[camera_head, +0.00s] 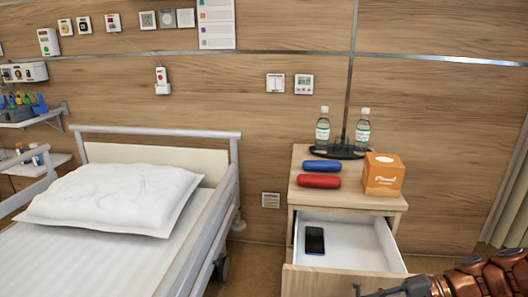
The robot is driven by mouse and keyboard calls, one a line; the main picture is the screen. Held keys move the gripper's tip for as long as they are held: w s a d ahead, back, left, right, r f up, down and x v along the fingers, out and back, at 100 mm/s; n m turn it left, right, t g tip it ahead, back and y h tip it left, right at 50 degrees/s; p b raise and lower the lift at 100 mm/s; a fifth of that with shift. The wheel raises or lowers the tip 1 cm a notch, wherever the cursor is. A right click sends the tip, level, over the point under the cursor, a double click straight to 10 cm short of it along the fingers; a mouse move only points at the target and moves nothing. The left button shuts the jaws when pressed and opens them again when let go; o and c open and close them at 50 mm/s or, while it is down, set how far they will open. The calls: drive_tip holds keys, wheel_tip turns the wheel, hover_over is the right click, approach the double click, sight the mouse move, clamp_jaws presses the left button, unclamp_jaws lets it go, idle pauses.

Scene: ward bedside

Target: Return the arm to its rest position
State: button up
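Part of my arm (480,279) shows at the bottom right corner of the head view, low and in front of the nightstand's right side. My gripper (372,292) is only partly in view at the bottom edge, near the front of the open drawer. Its fingers are mostly cut off by the frame, so I cannot see whether it is open or shut, or whether it holds anything.
The nightstand (300,198) has its drawer (345,258) pulled open, with a dark phone (315,240) inside. On top are a blue case (322,166), a red case (319,181), an orange tissue box (383,175) and two bottles (322,131). A bed (95,255) stands left.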

drive_tip(key=s+a+r+n+g+h+p, duration=0.25)
drive_tip(key=s+a+r+h+p, duration=0.2)
drive_tip(key=s+r+p, duration=0.45)
drive_tip(key=s+a+r+n+g+h+p, duration=0.2)
drive_tip(key=s+a+r+n+h+p, duration=0.25)
drive_tip(key=r+p, duration=0.7)
drive_tip(key=s+d+r+h+p, duration=0.3)
drive_tip(key=s+r+p, duration=0.3)
drive_tip(key=r, duration=0.4)
drive_tip(key=shift+s+r+n+t+h+p, duration=0.2)
drive_tip(key=shift+r+n+t+h+p, duration=0.2)
drive_tip(key=shift+p, duration=0.25)
